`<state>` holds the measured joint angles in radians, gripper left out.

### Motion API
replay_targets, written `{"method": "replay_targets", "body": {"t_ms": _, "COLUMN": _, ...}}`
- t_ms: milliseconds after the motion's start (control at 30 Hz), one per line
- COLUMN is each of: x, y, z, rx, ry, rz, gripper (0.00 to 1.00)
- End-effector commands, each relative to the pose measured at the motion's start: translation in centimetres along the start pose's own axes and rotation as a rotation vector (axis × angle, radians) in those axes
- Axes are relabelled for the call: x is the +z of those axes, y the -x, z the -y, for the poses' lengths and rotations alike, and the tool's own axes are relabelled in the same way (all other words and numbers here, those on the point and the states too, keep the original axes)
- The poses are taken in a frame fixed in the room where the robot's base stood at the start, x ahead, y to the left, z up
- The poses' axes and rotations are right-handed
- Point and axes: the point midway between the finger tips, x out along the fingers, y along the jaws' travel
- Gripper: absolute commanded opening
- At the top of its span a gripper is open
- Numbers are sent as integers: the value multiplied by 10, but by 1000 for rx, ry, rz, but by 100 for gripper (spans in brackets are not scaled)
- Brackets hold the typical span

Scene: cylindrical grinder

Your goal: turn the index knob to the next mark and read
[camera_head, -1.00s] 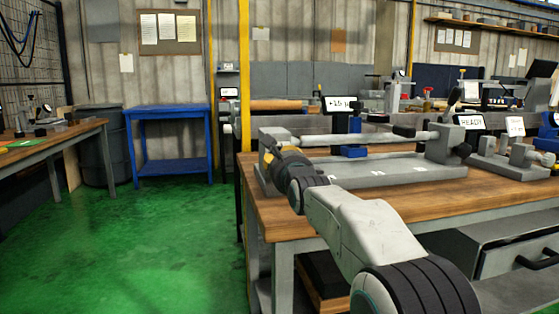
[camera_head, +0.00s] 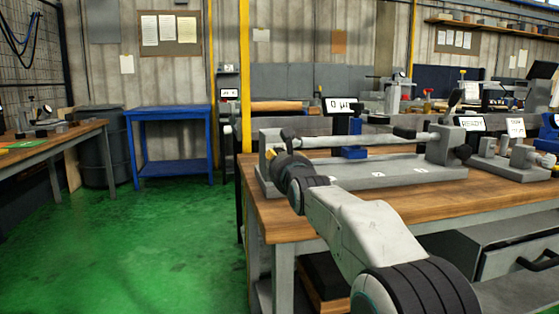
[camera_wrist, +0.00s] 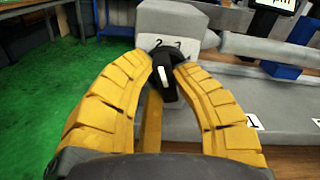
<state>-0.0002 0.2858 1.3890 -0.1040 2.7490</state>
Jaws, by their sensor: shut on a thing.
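The index knob (camera_wrist: 165,80) is black with a white pointer line and sits on the end face of the grey headstock block (camera_wrist: 172,22). Numerals that look like 2 and 3 show on the face above it. My gripper (camera_wrist: 166,68) has its yellow fingertips closed on both sides of the knob. In the head view my gripper (camera_head: 271,153) is at the left end of the grinder bed (camera_head: 392,172), and the knob cannot be made out there. A display (camera_head: 340,104) behind the grinder reads "0 µ", with its right edge cut off from sight.
The wooden bench (camera_head: 400,205) carries the grinder. A screen reading READY (camera_head: 470,123) stands at its right. A blue side table (camera_head: 170,140) and a dark drum (camera_head: 98,150) stand at the back left. The green floor (camera_head: 150,250) to the left is clear.

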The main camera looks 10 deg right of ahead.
Motion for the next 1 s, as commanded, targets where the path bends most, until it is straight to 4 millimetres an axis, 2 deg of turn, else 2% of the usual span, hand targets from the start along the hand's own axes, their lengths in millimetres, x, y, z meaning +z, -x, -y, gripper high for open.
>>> {"method": "replay_targets", "body": {"t_ms": 300, "x": 0, "y": 0, "z": 0, "rx": -1, "ry": -1, "rz": 1, "gripper": 0}}
{"method": "replay_targets", "body": {"t_ms": 333, "x": 0, "y": 0, "z": 0, "rx": -1, "ry": 0, "rz": 1, "gripper": 26}}
{"method": "replay_targets", "body": {"t_ms": 600, "x": 0, "y": 0, "z": 0, "rx": 0, "ry": 0, "rz": 0, "gripper": 50}}
{"method": "replay_targets", "body": {"t_ms": 1000, "x": 0, "y": 5, "z": 0, "rx": 0, "ry": 0, "rz": 0, "gripper": 50}}
